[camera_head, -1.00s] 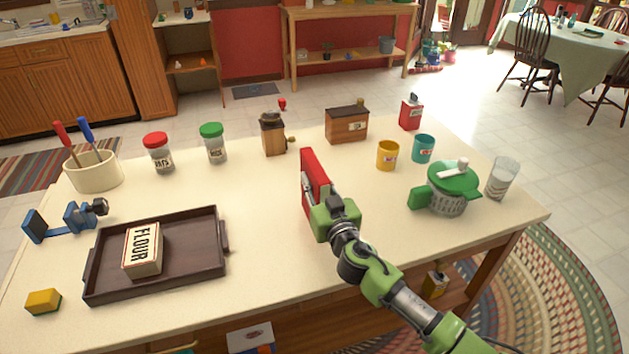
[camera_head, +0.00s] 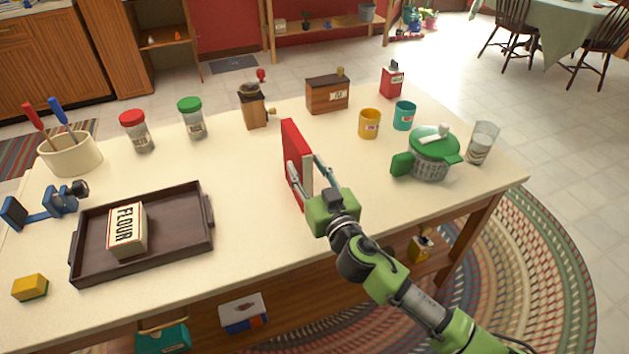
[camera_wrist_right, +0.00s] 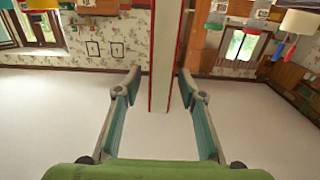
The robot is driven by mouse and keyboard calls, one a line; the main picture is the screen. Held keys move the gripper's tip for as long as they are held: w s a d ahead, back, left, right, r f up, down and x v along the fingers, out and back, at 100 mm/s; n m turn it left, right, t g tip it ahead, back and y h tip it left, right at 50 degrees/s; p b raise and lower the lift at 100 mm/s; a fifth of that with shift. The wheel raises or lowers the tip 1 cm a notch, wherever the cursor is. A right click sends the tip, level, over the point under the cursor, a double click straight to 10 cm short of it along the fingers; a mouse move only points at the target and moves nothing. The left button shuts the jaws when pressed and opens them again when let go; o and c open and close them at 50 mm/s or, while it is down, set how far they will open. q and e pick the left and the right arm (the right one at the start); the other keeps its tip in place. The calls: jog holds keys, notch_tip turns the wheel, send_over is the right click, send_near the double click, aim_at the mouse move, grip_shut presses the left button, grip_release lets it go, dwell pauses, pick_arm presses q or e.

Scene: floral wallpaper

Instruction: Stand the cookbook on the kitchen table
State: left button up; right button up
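The cookbook (camera_head: 293,160), with a red cover and pale page edges, stands upright on the kitchen table (camera_head: 240,215), near the middle. Its lower edge is partly hidden by my right gripper. My right gripper (camera_head: 309,170) is open, with one finger on each side of the book. In the right wrist view, the book's edge (camera_wrist_right: 165,60) shows between the spread fingers (camera_wrist_right: 158,85). A gap shows at the left finger; the right finger is very near the book, and I cannot tell whether it touches. My left gripper is not in view.
A dark tray (camera_head: 180,240) with a flour box (camera_head: 127,230) lies at left. A coffee grinder (camera_head: 254,108), wooden box (camera_head: 327,94), yellow mug (camera_head: 369,123), teal mug (camera_head: 404,115), green-lidded pot (camera_head: 430,160) and glass (camera_head: 482,143) stand behind and right. Table around the book is clear.

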jog(key=v, duration=0.5)
jog(key=shift+w, duration=0.1)
dwell(0.3)
